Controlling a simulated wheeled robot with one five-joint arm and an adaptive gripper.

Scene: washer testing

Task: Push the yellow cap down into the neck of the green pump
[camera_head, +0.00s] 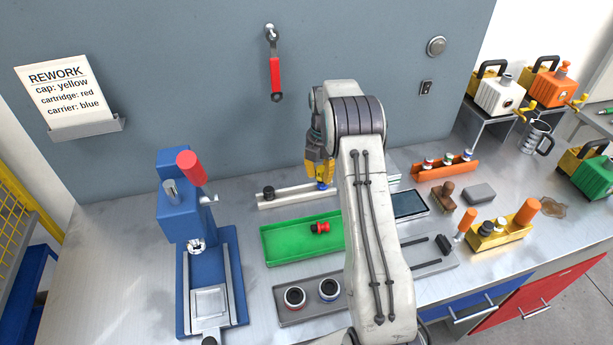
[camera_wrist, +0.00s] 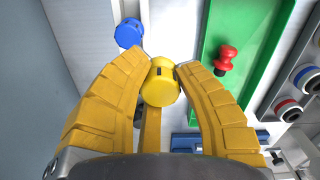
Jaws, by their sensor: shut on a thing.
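My gripper (camera_wrist: 162,72) has its yellow fingers closed on the yellow cap (camera_wrist: 160,87), which shows between the fingertips in the wrist view. In the head view my gripper (camera_head: 319,172) is over the back of the bench, above a pale rail (camera_head: 290,198); the cap cannot be told apart from the fingers there. A blue cap (camera_wrist: 129,33) stands on the rail just beyond the fingertips, and also shows in the head view (camera_head: 323,185). The green pump (camera_head: 597,178) is at the far right edge of the head view, partly cut off, far from my gripper; its neck is not clear.
A green tray (camera_head: 268,248) holds a red part (camera_head: 320,228). A grey tray (camera_head: 312,312) holds two round parts. A blue press (camera_head: 180,212) stands left. An orange rack (camera_head: 425,174), a yellow bin (camera_head: 485,243) and white and orange pumps (camera_head: 553,90) stand right.

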